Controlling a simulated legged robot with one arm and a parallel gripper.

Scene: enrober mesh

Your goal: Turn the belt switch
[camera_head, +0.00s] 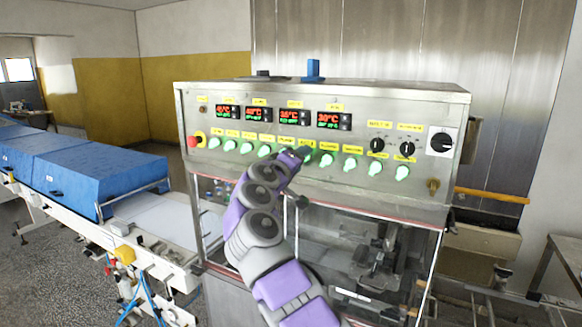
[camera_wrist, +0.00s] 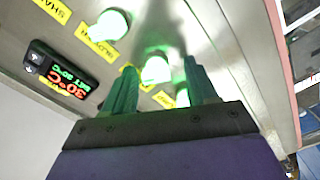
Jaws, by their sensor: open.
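A row of green-lit round switches runs along the steel control panel (camera_head: 220,110), under small yellow labels. The labels are too small or blurred to tell which one is the belt switch. My gripper (camera_head: 301,153) is at the middle of this row in the head view and hides part of it. In the wrist view my gripper (camera_wrist: 160,66) has its two green fingers apart. A lit switch (camera_wrist: 156,70) shows between the fingers, and I cannot tell whether they touch it. Another lit switch (camera_wrist: 112,25) is above left, and a third (camera_wrist: 183,97) is partly hidden by the right finger.
Red-and-green displays (camera_head: 334,120) sit above the switches. Black rotary knobs (camera_head: 376,145) and a large black switch (camera_head: 441,142) are at the right. A red emergency button (camera_head: 192,141) is at the left end. A conveyor with blue covers (camera_head: 95,170) stands left.

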